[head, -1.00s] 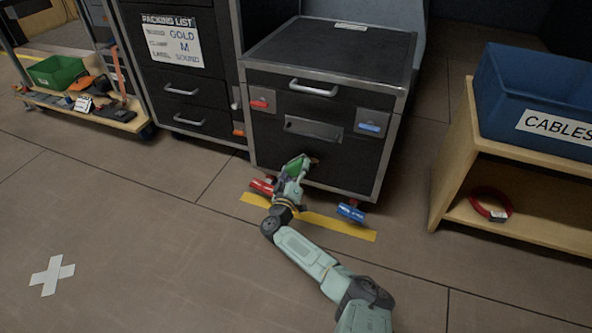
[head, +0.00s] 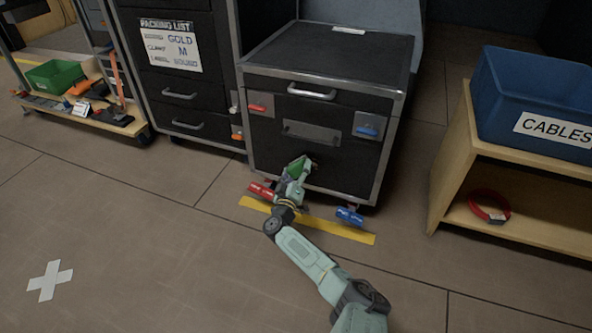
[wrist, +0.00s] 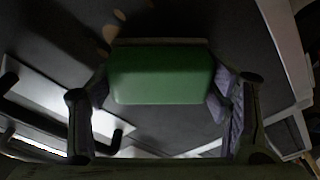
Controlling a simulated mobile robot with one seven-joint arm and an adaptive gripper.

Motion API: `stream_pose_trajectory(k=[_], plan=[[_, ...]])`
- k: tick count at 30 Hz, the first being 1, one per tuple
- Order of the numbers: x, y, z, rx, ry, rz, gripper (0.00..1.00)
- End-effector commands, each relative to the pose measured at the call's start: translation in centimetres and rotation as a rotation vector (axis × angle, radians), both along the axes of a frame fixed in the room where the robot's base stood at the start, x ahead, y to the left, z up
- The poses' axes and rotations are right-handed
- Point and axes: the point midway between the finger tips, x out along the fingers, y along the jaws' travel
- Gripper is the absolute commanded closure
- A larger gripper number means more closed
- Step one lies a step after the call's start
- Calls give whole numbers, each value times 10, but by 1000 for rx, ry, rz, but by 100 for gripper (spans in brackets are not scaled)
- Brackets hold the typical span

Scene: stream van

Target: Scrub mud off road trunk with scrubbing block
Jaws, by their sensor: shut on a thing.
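The road trunk (head: 265,165) is a black case with metal edges, standing in the middle of the head view. My gripper (head: 294,181) is low at its front face, shut on the green scrubbing block (head: 297,168). In the wrist view the block (wrist: 160,75) sits between my fingers (wrist: 160,110), against or very close to the dark panel; exact contact cannot be told. Small brown mud spots (wrist: 112,30) show on the panel just beyond the block in the wrist view. My gripper and the block hide part of the lower front face in the head view.
Red (head: 262,190) and blue (head: 350,216) casters are at the trunk's base, by a yellow floor strip (head: 330,228). A wooden shelf (head: 452,160) with a blue cables bin (head: 530,95) stands right. A black drawer case (head: 185,100) stands left. The front floor is clear.

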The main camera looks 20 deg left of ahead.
Motion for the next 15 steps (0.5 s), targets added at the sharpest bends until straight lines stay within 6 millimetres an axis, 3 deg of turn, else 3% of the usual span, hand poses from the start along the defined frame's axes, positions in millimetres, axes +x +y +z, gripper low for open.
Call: stream_pose_trajectory(k=[7, 15], plan=[[-2, -24, 4, -1, 2, -5, 52], [-3, -34, 1, -2, 1, -2, 52]])
